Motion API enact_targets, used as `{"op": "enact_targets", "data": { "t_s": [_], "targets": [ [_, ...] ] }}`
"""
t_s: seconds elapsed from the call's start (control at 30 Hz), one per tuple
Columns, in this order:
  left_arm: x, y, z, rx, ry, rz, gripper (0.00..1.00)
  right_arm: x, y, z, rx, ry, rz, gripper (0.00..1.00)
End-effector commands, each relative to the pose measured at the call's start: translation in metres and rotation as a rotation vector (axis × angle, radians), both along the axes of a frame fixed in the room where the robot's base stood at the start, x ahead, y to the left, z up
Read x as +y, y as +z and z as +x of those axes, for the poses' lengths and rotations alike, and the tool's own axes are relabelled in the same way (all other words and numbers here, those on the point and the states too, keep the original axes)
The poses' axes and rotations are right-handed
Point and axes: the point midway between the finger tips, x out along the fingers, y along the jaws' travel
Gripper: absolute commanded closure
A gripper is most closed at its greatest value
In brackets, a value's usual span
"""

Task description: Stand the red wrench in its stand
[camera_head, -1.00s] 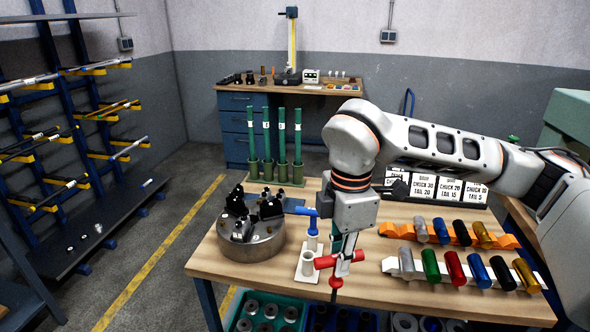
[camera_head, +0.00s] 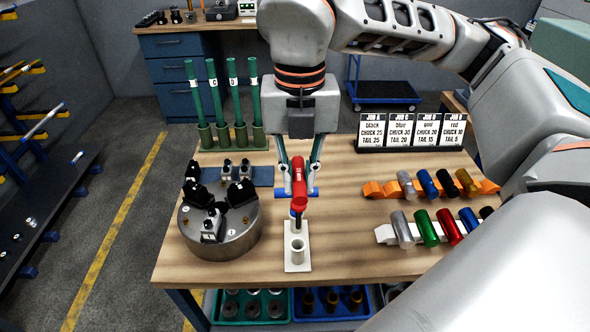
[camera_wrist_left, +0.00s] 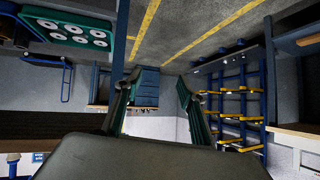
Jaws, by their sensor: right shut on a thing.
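The red wrench (camera_head: 299,181) is in my right gripper (camera_head: 299,182), which is shut on it above the stand. Its crossbar points toward the camera. The white stand (camera_head: 297,264) lies on the table, its front tube open at the top. A blue wrench (camera_head: 311,193) shows behind and below the red one, at the rear of the stand. A dark shaft runs down just behind the front tube; I cannot tell if it is over or inside a tube. My left gripper (camera_wrist_left: 155,90) is open and empty in the left wrist view, away from the table.
A round metal chuck (camera_head: 225,240) stands left of the stand. Green gauges (camera_head: 226,100) stand upright at the back left. Racks of coloured cylinders (camera_head: 425,228) and job cards (camera_head: 411,130) are on the right. Bins (camera_head: 250,306) sit below the front edge.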

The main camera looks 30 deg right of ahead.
Motion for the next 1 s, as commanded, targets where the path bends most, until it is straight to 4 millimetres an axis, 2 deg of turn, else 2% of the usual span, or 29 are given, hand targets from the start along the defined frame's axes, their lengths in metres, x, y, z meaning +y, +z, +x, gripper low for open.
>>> {"op": "enact_targets", "data": {
  "t_s": [0.3, 0.5, 1.0],
  "targets": [
    [-0.011, 0.002, 0.003, -0.02, -0.012, -0.018, 0.6, 0.0, -0.019, 0.0, 0.0, -0.003, 0.0, 1.0],
    [-0.012, 0.004, 0.009, -0.036, -0.017, -0.019, 0.6, 0.0, -0.032, 0.0, 0.0, -0.003, 0.0, 1.0],
    [-0.009, -0.012, 0.007, -0.03, -0.016, -0.013, 0.6, 0.0, -0.063, 0.0, 0.0, -0.004, 0.0, 1.0]
  ]
}}
